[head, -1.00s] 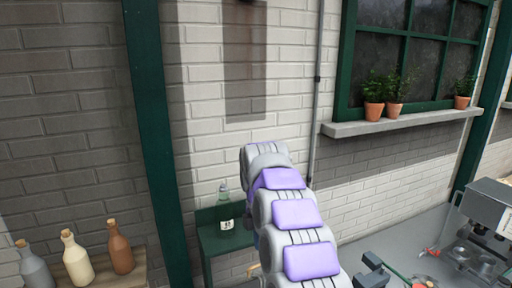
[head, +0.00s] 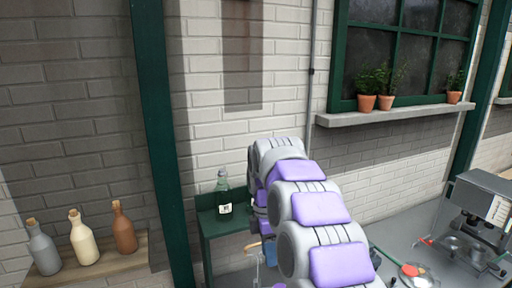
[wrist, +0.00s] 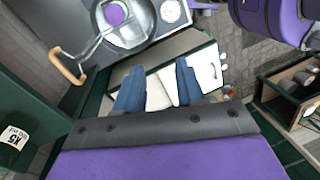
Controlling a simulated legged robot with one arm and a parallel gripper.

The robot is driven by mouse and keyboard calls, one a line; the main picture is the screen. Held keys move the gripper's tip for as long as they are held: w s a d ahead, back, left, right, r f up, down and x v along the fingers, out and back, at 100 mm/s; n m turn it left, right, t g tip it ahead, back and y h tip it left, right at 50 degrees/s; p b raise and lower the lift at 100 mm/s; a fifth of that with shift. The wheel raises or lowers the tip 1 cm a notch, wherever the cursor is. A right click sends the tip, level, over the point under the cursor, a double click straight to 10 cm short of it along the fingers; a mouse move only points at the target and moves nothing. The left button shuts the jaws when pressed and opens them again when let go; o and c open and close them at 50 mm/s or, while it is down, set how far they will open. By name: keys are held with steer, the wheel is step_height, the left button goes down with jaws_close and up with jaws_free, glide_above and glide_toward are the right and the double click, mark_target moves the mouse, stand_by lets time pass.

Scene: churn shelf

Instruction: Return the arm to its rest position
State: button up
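My arm (head: 300,200), grey with purple pads, rises from the bottom of the head view and bends down at its far end. My gripper is hidden behind the arm there. In the wrist view the blue fingers of my gripper (wrist: 159,88) stand apart, with a pale surface showing between them. I see no held object clearly. A glass bottle with a white label (head: 224,194) stands upright on a small green shelf (head: 215,228), left of my arm. Its label also shows at the left edge of the wrist view (wrist: 14,134).
Three corked bottles (head: 83,240) stand on a wooden shelf at left. A grey machine (head: 480,215) stands on the counter at right. Potted plants (head: 366,102) sit on the window sill. In the wrist view a metal vessel (wrist: 150,25) and a wooden loop handle (wrist: 67,67) are close by.

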steer(key=s+d+f+m+b, duration=0.3)
steer(key=s+f+m+b, duration=0.3)
steer(key=s, duration=0.6)
steer(key=s+d+f+m+b, duration=0.4)
steer(key=s+f+m+b, duration=0.3)
steer(key=s+f, duration=0.4)
steer(key=s+d+f+m+b, duration=0.3)
steer(key=s+f+m+b, duration=0.3)
steer(key=s, duration=0.8)
step_height(320, 180, down, 3)
steer(key=shift+s+d+m+y, duration=0.3)
steer(key=shift+d+m, duration=0.05)
steer(key=shift+m, duration=0.15)
